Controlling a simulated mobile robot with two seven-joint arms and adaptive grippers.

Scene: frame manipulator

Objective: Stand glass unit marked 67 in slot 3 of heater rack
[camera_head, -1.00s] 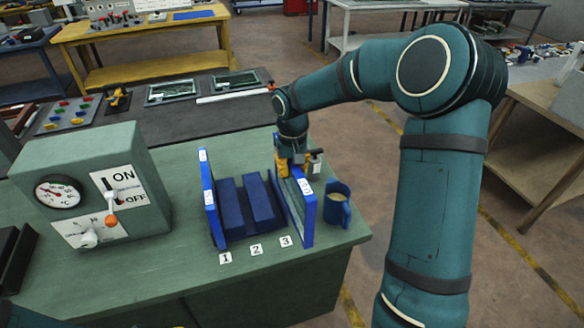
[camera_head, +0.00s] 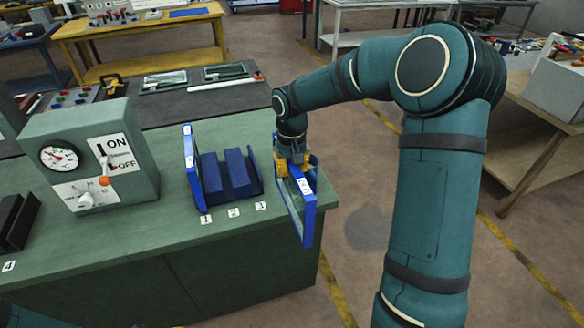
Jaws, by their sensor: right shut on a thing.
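My right gripper (camera_head: 295,168) is shut on the top of a blue-framed glass unit (camera_head: 308,222), which hangs upright. A white tag sits on its upper corner, too small to read surely. The heater rack (camera_head: 238,174) is dark blue, with plates 1, 2 and 3 on the bench in front. The held unit is right of the rack and plate 3 (camera_head: 261,206), apart from them; its lower end overlaps the bench's front edge in the picture. Another blue-framed unit (camera_head: 190,165) stands at the rack's left, by plate 1. My left gripper is out of view.
A grey-green control box (camera_head: 88,155) with gauge and ON/OFF switch stands left on the green bench (camera_head: 150,225). Framed panes (camera_head: 165,80) lie on the dark mat behind. The blue mug is not clearly visible now. Floor right of the bench is open.

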